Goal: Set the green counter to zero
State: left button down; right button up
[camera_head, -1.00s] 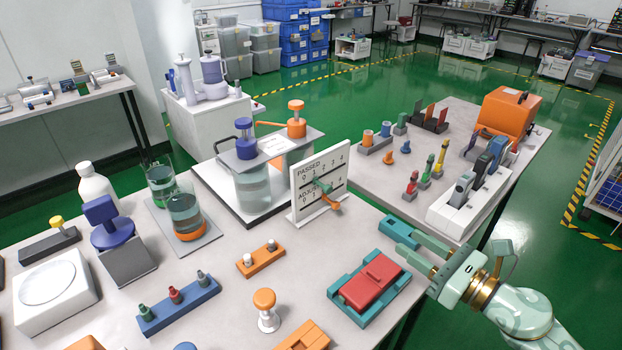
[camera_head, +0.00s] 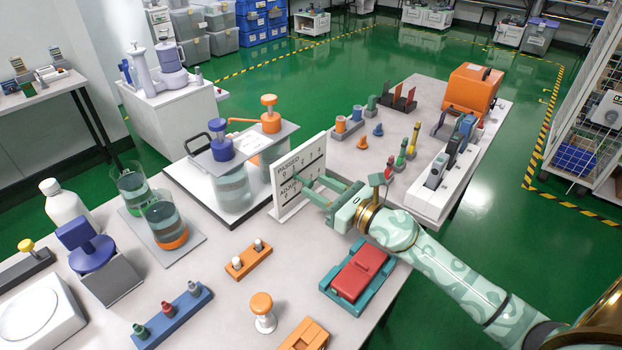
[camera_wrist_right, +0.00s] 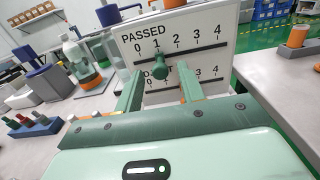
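A white board (camera_head: 312,148) stands upright on the table, with an upper scale marked PASSED and a lower scale, each numbered 0 to 4. It also shows in the right wrist view (camera_wrist_right: 215,27). The green counter (camera_wrist_right: 160,68) sits on the upper scale, at about the 1, with its knob towards me. My right gripper (camera_head: 312,186) is in front of the board. In the right wrist view its open fingers (camera_wrist_right: 160,88) lie one on each side of the green knob, with gaps visible. The orange counter on the lower scale is mostly hidden. My left gripper is out of view.
Clamped jars (camera_head: 228,185) stand left of the board. A red block in a teal tray (camera_head: 358,275) lies below my right forearm. An orange block with pegs (camera_head: 248,259) is in front of the board. Coloured pegs and a white rack (camera_head: 430,195) stand to the right.

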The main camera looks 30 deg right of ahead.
aim_at(312, 184)
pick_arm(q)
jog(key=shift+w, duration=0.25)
pick_arm(e)
jog(key=shift+x, duration=1.65)
